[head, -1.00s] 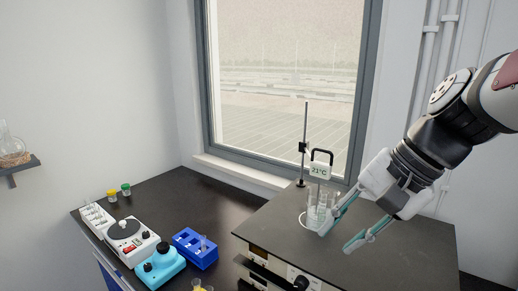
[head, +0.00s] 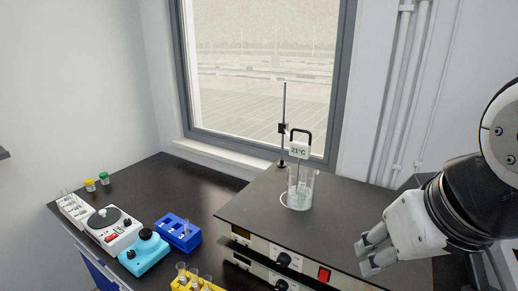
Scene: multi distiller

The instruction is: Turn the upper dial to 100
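The hot plate unit (head: 330,222) has a wide dark top and a pale front panel. The upper dial (head: 283,260), a black knob, sits on that panel, left of a red switch (head: 324,274). A lower dial (head: 281,285) shows beneath it at the picture's bottom edge. The dial markings are too small to read. My gripper (head: 368,254) is at the right, its grey fingers pointing left, apart from the upper dial. It is seen at an angle, and the finger gap is unclear. No object shows in it.
On the dark bench at left are a white device (head: 108,229), a turquoise device (head: 145,253), a blue rack (head: 179,232) and a yellow rack (head: 186,284).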

